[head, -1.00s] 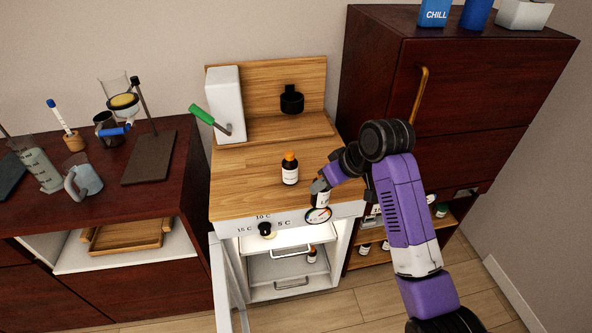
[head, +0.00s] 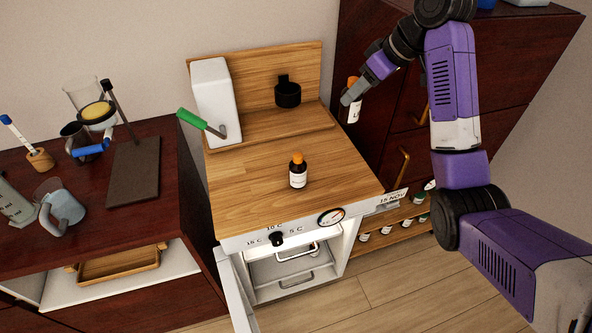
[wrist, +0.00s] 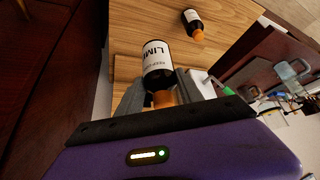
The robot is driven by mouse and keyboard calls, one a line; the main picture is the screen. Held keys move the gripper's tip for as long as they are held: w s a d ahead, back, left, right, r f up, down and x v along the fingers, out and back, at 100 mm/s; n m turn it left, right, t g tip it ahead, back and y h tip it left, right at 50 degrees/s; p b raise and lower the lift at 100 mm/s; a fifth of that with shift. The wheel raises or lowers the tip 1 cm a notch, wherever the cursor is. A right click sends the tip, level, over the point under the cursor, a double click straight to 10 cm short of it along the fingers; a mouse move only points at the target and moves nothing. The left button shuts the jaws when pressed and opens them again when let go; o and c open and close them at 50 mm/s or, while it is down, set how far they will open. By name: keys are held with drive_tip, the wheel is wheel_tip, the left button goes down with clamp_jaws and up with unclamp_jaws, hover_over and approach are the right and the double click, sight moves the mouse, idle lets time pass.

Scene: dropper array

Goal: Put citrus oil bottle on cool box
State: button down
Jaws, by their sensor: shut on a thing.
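My gripper (head: 351,96) is shut on a bottle (head: 354,114) with an orange cap and a white label. In the wrist view the held bottle (wrist: 157,60) shows a label beginning "LIM"; the rest is hard to read. It is in the air at the back right of the cool box, apart from its top. A second dark bottle (head: 298,172) with an orange cap stands upright on that top.
A white block-shaped device (head: 216,100) with a green handle (head: 193,119) and a black holder (head: 287,93) are at the back of the top. A dark red cabinet (head: 395,120) rises at the right. A low shelf with several bottles (head: 387,231) is below.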

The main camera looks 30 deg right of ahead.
wheel_tip(320, 180, down, 20)
drive_tip(key=shift+w+r+p, duration=0.15)
drive_tip(key=shift+p, duration=0.55)
drive_tip(key=c, duration=0.8)
unclamp_jaws()
drive_tip(key=shift+o, duration=0.2)
drive_tip(key=b+v, duration=0.1)
drive_tip(key=v, duration=1.1)
